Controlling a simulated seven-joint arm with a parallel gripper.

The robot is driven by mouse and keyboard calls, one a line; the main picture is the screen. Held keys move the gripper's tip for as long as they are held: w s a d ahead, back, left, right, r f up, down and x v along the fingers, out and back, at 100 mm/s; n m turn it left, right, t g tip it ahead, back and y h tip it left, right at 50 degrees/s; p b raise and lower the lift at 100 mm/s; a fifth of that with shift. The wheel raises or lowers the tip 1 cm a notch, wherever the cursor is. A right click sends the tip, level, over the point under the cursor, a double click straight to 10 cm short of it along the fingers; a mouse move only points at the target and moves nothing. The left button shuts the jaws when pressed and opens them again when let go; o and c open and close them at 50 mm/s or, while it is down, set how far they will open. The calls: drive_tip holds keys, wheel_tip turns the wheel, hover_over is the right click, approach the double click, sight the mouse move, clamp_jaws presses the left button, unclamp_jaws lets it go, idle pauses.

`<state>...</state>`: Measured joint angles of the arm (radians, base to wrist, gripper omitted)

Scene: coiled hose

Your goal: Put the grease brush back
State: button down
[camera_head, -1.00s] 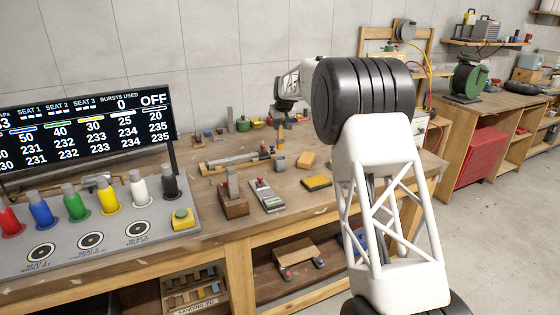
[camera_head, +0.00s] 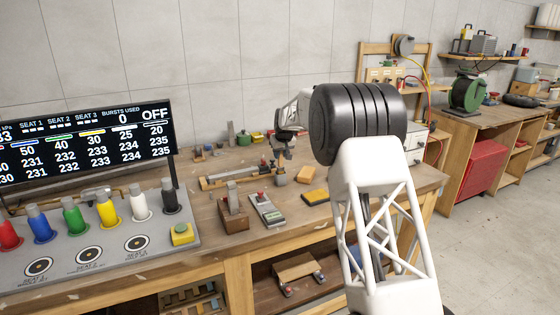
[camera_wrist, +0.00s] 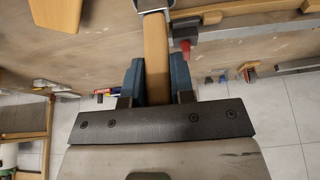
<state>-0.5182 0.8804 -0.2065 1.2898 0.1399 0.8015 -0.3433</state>
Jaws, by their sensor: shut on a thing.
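The grease brush shows in the wrist view as a wooden handle (camera_wrist: 156,55) between the two blue fingers of my gripper (camera_wrist: 157,82). My gripper is shut on this handle. The handle's far end meets a grey part at the top edge of the wrist view; I cannot tell whether it is the brush's metal band or a cup. In the head view my gripper (camera_head: 283,150) is low over the workbench (camera_head: 345,220), directly above a small grey cup (camera_head: 281,180). The brush's lower end is too small and hidden to tell whether it is inside the cup.
A wooden block (camera_head: 306,174) and a yellow pad (camera_head: 315,198) lie right of the cup. A handheld meter (camera_head: 267,211) and a wooden block with a metal post (camera_head: 233,212) stand in front. A metal rail tool (camera_head: 230,176) lies left. Bare bench lies further right.

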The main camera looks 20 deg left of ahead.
sight(280, 159)
drive_tip(key=shift+f, duration=1.55)
drive_tip(key=shift+f, duration=0.1)
drive_tip(key=c, duration=1)
unclamp_jaws()
drive_tip(key=shift+v, duration=6.1)
